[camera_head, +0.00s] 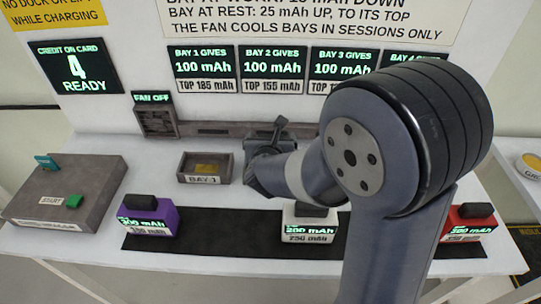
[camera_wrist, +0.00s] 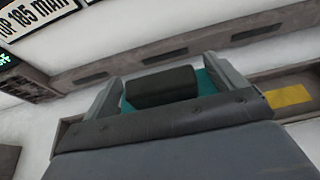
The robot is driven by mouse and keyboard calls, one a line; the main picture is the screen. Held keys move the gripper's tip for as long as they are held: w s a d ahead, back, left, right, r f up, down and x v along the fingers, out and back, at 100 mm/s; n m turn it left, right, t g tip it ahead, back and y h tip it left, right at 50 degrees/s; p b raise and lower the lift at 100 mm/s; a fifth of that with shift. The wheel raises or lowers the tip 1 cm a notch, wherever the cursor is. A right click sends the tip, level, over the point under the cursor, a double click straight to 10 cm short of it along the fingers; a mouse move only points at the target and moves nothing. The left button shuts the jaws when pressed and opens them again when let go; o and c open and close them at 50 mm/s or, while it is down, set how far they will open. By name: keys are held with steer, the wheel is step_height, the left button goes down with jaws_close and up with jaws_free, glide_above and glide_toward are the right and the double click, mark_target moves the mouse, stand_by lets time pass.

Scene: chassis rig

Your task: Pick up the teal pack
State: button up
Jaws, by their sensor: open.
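The teal pack (camera_wrist: 208,84) shows in the wrist view as strips of teal beside its dark grip block (camera_wrist: 162,86). My gripper (camera_wrist: 162,74) is open, with one finger on each side of the pack. I cannot tell whether the fingers touch it. The gripper's own front edge hides the pack's near side. In the head view my gripper (camera_head: 268,160) is over the bench, right of bay 1, and my wrist and arm hide most of the pack there.
Bay 1 (camera_head: 204,179) is an open tray with a yellow patch inside. Purple (camera_head: 150,222), white (camera_head: 309,224) and red (camera_head: 470,226) packs stand along a black strip (camera_head: 235,232). A charging box with a green START button (camera_head: 74,201) is at left. The sign wall rises behind.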

steer(key=shift+x, duration=0.85)
